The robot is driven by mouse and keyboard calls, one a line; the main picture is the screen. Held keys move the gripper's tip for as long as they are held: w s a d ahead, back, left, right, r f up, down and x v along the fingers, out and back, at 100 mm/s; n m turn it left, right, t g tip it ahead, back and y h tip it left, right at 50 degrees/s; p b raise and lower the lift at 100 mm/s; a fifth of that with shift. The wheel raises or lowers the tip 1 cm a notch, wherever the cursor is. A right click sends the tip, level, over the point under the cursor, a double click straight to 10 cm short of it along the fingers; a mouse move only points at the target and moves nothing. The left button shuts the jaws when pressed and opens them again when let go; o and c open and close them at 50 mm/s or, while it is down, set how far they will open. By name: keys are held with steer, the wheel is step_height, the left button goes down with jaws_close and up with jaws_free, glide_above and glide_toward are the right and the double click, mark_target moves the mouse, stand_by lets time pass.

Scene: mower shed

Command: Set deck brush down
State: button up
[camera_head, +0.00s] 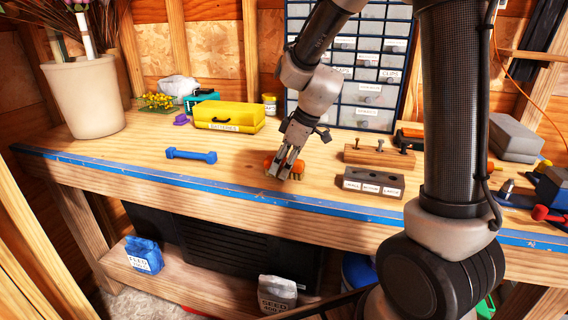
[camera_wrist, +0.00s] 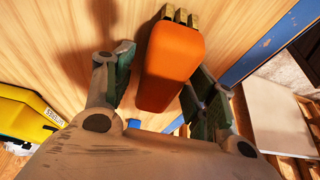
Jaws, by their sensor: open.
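The deck brush (camera_head: 270,163) has an orange body and tan bristles; it appears to rest on the wooden workbench (camera_head: 232,168), near the middle. The wrist view shows its orange body (camera_wrist: 172,58) with stubby tan bristle tufts at the far end. My gripper (camera_head: 284,172) points down at the brush and hides part of it. In the wrist view my gripper (camera_wrist: 165,78) is open, its fingers on either side of the brush with a visible gap at the left. Contact on the right side is hard to tell.
A blue dumbbell-shaped piece (camera_head: 191,155) and a yellow case (camera_head: 229,116) are to the left. A grey block with holes (camera_head: 373,183) and a wooden block with bolts (camera_head: 379,155) stand to the right. Blue tape (camera_head: 120,173) marks the front edge. Bare wood lies left of the brush.

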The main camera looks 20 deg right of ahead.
steer(key=v, duration=1.2)
steer(key=s+d+r+m+h, duration=0.1)
steer(key=s+d+m, duration=0.4)
steer(key=s, duration=0.5)
steer(key=s+d+r+m+t+h, duration=0.1)
steer(key=s+d+m+h, duration=0.1)
steer(key=s+d+m, duration=0.4)
steer(key=s, duration=0.5)
steer(key=shift+s+t+h, duration=0.25)
steer(key=shift+t+h, duration=0.05)
steer(key=shift+h, duration=0.1)
